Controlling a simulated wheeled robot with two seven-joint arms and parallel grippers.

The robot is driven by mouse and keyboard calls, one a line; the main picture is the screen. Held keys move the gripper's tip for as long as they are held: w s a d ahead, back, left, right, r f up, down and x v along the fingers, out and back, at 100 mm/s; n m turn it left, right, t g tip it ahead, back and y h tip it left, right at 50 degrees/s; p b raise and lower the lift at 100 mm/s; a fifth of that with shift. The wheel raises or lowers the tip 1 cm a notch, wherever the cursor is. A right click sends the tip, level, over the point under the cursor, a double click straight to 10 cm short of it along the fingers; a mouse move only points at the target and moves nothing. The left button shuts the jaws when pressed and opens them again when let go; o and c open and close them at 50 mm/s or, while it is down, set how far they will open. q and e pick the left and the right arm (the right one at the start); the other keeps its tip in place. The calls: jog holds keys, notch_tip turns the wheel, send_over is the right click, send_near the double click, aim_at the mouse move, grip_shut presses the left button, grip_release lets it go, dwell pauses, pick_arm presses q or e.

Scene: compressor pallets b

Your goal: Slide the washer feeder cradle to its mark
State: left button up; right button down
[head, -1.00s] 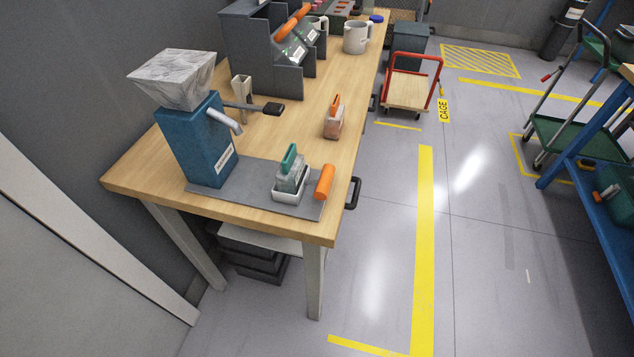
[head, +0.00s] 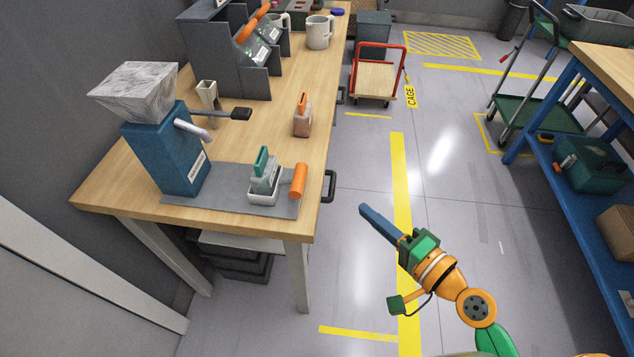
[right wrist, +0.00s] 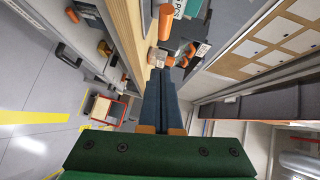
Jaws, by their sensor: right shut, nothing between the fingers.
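The washer feeder (head: 168,155) is a blue body with a grey marbled hopper, a metal spout and a black-handled lever, at the near left of the wooden bench. A grey plate (head: 225,197) lies at its foot. On the plate stands a small white cradle (head: 263,197) holding a grey block with a green handle (head: 262,160). An orange cylinder (head: 299,181) stands beside it, at the plate's right end. My right gripper (head: 364,209) is shut and empty, right of the bench edge and apart from the cradle. Its blue fingers also show in the right wrist view (right wrist: 162,75). My left gripper is not in view.
An orange-topped block (head: 302,119) stands farther back on the bench (head: 250,130). A dark bench handle (head: 329,186) sticks out from the right edge. A red cart (head: 377,77) and a blue shelf unit (head: 570,180) stand beyond open floor. The floor around my right arm is clear.

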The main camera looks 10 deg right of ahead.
jog(key=a+p+x, duration=0.1)
jog(key=x, duration=0.3)
jog(key=s+p+x, duration=0.1)
jog(key=x, duration=0.3)
jog(key=a+p+x, duration=0.1)
jog(key=x, duration=0.3)
jog(key=shift+w+a+f, duration=0.1)
jog(key=shift+a+f, duration=0.05)
jog(key=shift+a, duration=0.35)
